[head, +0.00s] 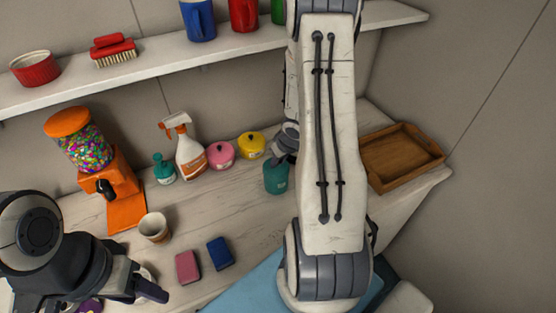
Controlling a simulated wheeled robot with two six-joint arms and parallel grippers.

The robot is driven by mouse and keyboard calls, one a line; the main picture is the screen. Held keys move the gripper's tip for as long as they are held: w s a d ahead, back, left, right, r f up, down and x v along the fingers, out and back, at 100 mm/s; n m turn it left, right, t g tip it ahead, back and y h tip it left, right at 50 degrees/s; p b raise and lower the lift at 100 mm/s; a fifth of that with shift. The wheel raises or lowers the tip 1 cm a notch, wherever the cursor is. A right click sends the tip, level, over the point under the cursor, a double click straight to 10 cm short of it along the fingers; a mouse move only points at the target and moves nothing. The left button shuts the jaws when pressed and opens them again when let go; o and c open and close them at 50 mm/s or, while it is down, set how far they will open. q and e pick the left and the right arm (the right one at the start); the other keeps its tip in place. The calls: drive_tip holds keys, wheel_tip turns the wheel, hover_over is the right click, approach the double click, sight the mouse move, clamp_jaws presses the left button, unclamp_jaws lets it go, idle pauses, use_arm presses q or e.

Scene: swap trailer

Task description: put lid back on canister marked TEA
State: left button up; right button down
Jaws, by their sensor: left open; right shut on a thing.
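A teal canister (276,179) stands on the counter just left of my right forearm. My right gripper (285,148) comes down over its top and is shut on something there. The arm and fingers hide what is held, and I cannot make out a lid. My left gripper (142,284) is open and empty at the lower left.
A spray bottle (190,155) stands among the canisters. An orange candy dispenser (120,190), a cup (154,227), a pink sponge (188,267) and a blue sponge (219,252) are on the counter. A wooden tray (430,160) is at right. A shelf (150,70) hangs above.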

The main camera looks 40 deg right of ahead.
idle(0.6)
idle(0.3)
drive_tip(key=c, duration=0.6)
unclamp_jaws()
drive_tip(key=shift+c, duration=0.2)
drive_tip(key=shift+o, duration=0.2)
drive_tip(key=o, duration=0.4)
drive_tip(key=shift+o, duration=0.2)
wheel_tip(320, 180, up, 7)
drive_tip(key=p, duration=0.7)
drive_tip(key=shift+p, duration=0.4)
